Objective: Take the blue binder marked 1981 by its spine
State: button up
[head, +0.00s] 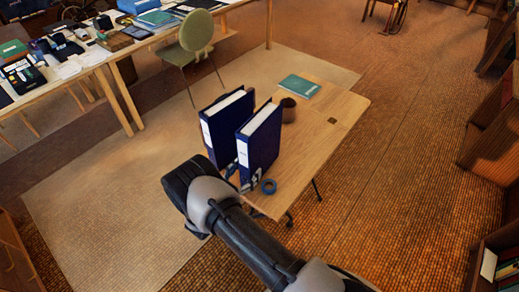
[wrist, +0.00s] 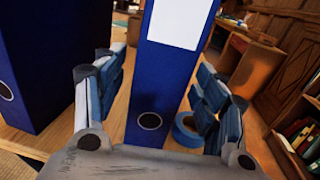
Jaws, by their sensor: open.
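Two blue binders stand upright side by side on a small wooden table. The right binder (head: 260,142) has its spine towards my gripper (head: 243,178). In the wrist view its spine (wrist: 160,90), with a white label and a round finger hole, rises between my open fingers (wrist: 160,78). A gap shows on both sides of the spine. The left binder (head: 226,124) is outside the fingers, on the left in the wrist view (wrist: 45,60). No number is readable on either label, so I cannot tell which is marked 1981.
A blue tape roll (head: 268,187) lies beside the right binder, close to my right finger in the wrist view (wrist: 184,130). A dark cup (head: 288,109) and a teal book (head: 300,86) are further back on the table (head: 335,105). A green chair (head: 196,38) stands behind.

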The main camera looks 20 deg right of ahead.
jog(key=b+x, duration=0.1)
jog(key=x, duration=0.5)
jog(key=shift+r+b, duration=0.15)
jog(key=shift+b, duration=0.15)
jog(key=shift+c, duration=0.4)
grip_shut()
